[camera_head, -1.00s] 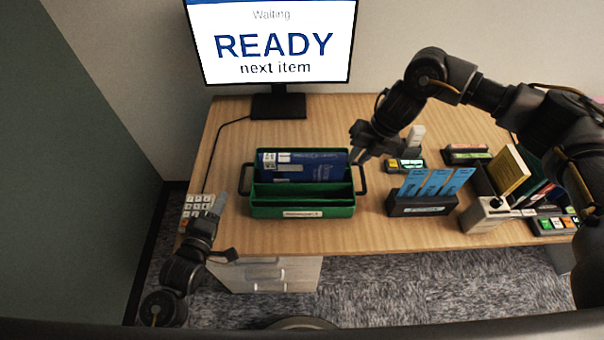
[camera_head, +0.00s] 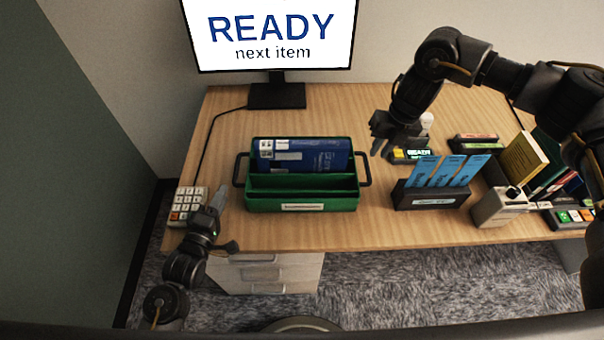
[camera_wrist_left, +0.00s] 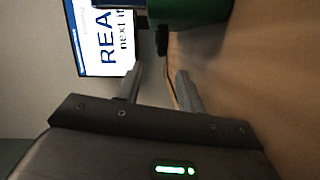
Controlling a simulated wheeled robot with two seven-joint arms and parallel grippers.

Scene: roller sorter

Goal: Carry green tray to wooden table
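The green tray (camera_head: 330,206) sits on the wooden table (camera_head: 330,236), left of its middle, with a black handle at each end. A blue book or box (camera_head: 320,156) stands in its rear compartment; the front compartment looks empty. My left gripper (camera_head: 219,198) is left of the tray, apart from its left handle. In the left wrist view its two fingers (camera_wrist_left: 157,85) are spread with nothing between them, and part of the green tray (camera_wrist_left: 190,10) shows beyond. My right gripper (camera_head: 377,146) is above the table, just right of and beyond the tray's right handle; its finger gap is unclear.
A monitor (camera_head: 272,35) reading READY stands behind the tray. A keypad (camera_head: 187,204) lies near my left gripper. A black holder with blue cards (camera_head: 430,198), a small grey device (camera_head: 497,207) and books (camera_head: 525,160) stand to the right. Bare wood lies in front of the tray.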

